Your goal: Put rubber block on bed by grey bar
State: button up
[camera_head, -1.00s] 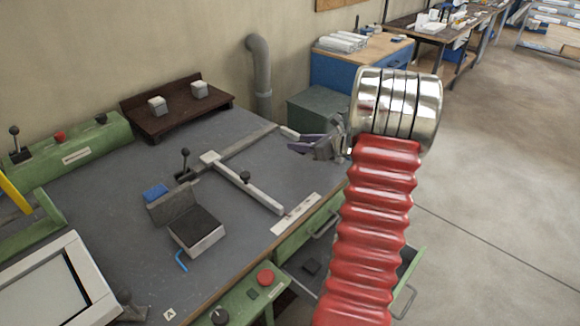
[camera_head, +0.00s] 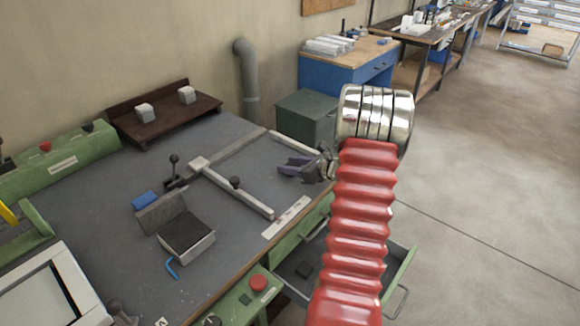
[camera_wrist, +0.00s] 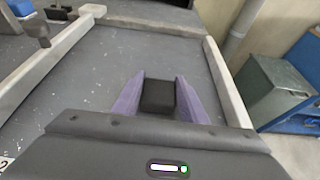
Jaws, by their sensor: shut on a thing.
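My gripper (camera_wrist: 159,97) is shut on a small black block (camera_wrist: 158,97), which looks like the rubber block, held between its purple fingers. In the head view my gripper (camera_head: 296,168) is over the right part of the grey bench bed (camera_head: 240,172); the held block is not clear there. A pale grey bar with a knob (camera_head: 245,196) lies to its left. A darker grey bar (camera_head: 240,147) runs along the back, and another pale bar (camera_head: 295,143) lies behind my gripper. The wrist view shows bed surface beneath the block; its height above is unclear.
A hinged black-topped block (camera_head: 188,232) and blue hex key (camera_head: 171,268) lie at left. An open drawer (camera_head: 330,268) at the front holds a dark piece (camera_head: 304,270). A brown shelf (camera_head: 165,115) stands behind. Bed between the bars looks clear.

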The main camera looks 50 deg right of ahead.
jog(key=shift+f, duration=0.1)
jog(key=o, duration=1.1)
jog(key=shift+c, duration=0.2)
jog(key=shift+s, duration=0.1)
jog(key=v, duration=1.2)
